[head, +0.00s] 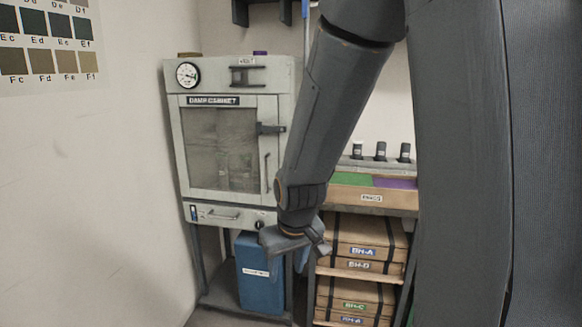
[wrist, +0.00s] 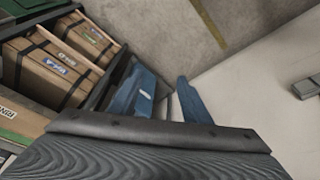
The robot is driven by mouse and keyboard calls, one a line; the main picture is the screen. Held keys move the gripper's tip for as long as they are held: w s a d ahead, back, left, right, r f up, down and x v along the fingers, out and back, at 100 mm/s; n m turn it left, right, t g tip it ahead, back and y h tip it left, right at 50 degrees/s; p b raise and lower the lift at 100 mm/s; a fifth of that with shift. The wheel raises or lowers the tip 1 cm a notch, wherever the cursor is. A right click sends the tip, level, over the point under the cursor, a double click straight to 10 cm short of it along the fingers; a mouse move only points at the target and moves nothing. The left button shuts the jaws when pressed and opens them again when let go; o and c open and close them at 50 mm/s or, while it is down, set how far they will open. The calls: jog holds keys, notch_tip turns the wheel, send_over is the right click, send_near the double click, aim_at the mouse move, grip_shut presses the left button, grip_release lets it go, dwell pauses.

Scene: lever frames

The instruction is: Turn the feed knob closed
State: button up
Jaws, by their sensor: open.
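A small dark round knob (head: 260,224) sits at the right end of the lower panel of the damp cabinet (head: 187,150) in the head view. It is small there, and its marking and turn position cannot be read. My gripper (head: 302,260) hangs below my forearm, right of the knob and a little lower, apart from it in the picture. The knob cannot be made out in the wrist view.
A blue bin (head: 260,287) stands under the cabinet, close to my gripper. A shelf rack (head: 410,212) with strapped boxes (head: 368,237) stands to the right; boxes also show in the wrist view (wrist: 50,75). The white wall (head: 90,200) and open space lie left.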

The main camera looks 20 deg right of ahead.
jog(key=w+d+n+t+h+b, duration=0.1)
jog(key=w+d+t, duration=0.35)
jog(key=w, duration=0.85)
jog(key=w+d+n+t+h+b, duration=0.1)
jog(key=w+d+t, duration=0.4)
jog(key=w, duration=0.9)
jog(key=w+d+r+n+t+h, duration=0.1)
jog(key=w+d+r+t, duration=0.1)
jog(key=w+d, duration=0.3)
jog(key=w+d+r+n+t+h, duration=0.1)
jog(key=w+d+r+t+h, duration=0.1)
jog(key=w+d, duration=0.3)
jog(key=w+d+r+n+t+h+b, duration=0.1)
jog(key=w+d+r+t, duration=0.2)
jog(key=w+d, duration=0.2)
jog(key=shift+w+r, duration=0.3)
jog(key=shift+w, duration=0.65)
